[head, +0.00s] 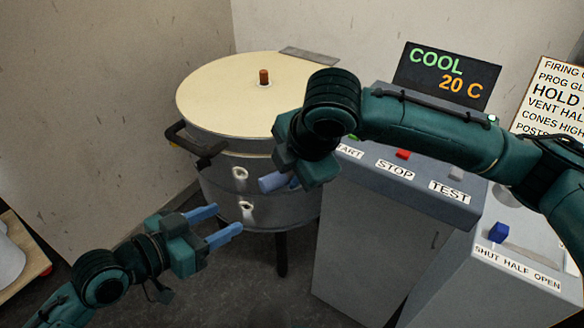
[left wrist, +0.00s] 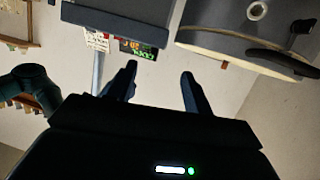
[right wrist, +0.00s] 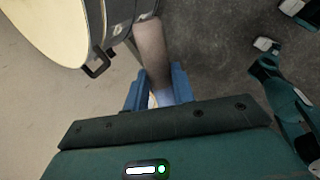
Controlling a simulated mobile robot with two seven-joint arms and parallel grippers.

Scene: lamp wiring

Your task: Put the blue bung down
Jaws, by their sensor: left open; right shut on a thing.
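My right gripper (head: 278,181) is in front of the kiln's right side in the head view, shut on the blue bung. In the right wrist view the pale blue bung (right wrist: 164,97) shows between the blue fingers of my right gripper (right wrist: 158,78); a brownish shape shows beyond it, and I cannot tell whether that is part of it. In the head view fingers and bung are hard to tell apart. My left gripper (head: 222,222) is open and empty, low in front of the kiln; its spread fingers also show in the left wrist view (left wrist: 160,80).
The round kiln (head: 215,190) has a cream lid (head: 220,100) with a brown bung (head: 264,77) and two side holes. A control box (head: 410,190) with buttons and a vent box (head: 500,290) with a blue knob stand right. A cart edge (head: 25,250) is at far left.

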